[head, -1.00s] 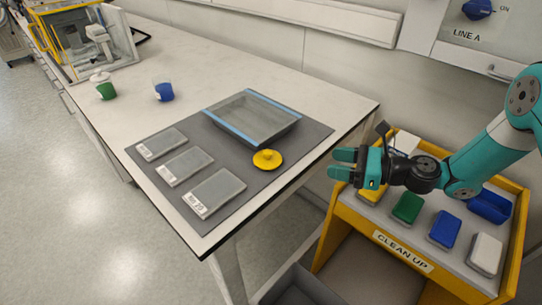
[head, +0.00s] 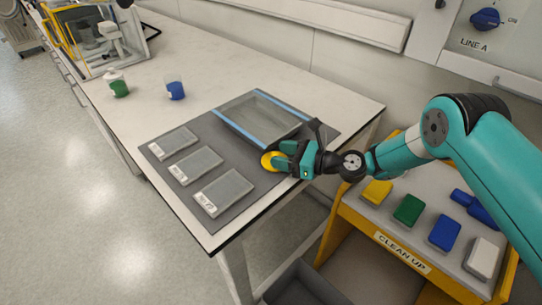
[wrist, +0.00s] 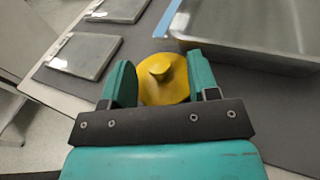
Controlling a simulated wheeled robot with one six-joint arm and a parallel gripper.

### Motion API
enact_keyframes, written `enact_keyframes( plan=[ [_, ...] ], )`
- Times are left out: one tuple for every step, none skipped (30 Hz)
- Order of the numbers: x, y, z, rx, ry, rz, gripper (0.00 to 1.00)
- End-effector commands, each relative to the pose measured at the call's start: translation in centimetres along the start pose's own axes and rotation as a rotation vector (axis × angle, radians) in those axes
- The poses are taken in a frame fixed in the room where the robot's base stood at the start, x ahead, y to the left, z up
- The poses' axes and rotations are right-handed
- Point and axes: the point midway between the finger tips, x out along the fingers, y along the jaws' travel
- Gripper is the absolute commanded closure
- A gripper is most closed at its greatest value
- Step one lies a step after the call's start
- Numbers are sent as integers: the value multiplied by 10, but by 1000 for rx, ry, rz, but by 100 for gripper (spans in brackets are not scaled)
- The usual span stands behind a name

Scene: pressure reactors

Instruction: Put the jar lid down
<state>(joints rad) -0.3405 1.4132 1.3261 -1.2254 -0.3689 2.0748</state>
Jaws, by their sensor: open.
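In the wrist view the lid (wrist: 163,80) sits between and just beyond the two teal fingers of my gripper (wrist: 160,82). My gripper (head: 281,160) is open at the lid in the head view, its fingers partly covering it. I cannot tell whether the fingers touch it.
Several flat grey plates (head: 222,193) lie along the mat's left side. A green-and-white jar (head: 117,86) and a blue one (head: 175,90) stand farther back. A yellow clean-up cart (head: 399,251) is at right.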

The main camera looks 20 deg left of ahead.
Motion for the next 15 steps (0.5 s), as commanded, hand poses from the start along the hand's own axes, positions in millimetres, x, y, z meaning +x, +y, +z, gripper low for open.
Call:
enact_keyframes(
  plan=[
    [4,0,0,0,0,0,45],
    [6,0,0,0,0,0,45],
    [7,0,0,-1,0,-1,45],
    [7,0,0,-1,0,-1,45],
    [8,0,0,-1,0,-1,45],
    [7,0,0,0,0,-1,45],
    [7,0,0,0,0,-1,45],
    [7,0,0,0,0,-1,45],
    [7,0,0,0,0,-1,48],
    [7,0,0,0,0,-1,55],
    [7,0,0,0,0,-1,61],
    [7,0,0,0,0,-1,71],
    [7,0,0,0,0,-1,78],
    [7,0,0,0,0,-1,84],
    [7,0,0,0,0,-1,94]
  ],
)
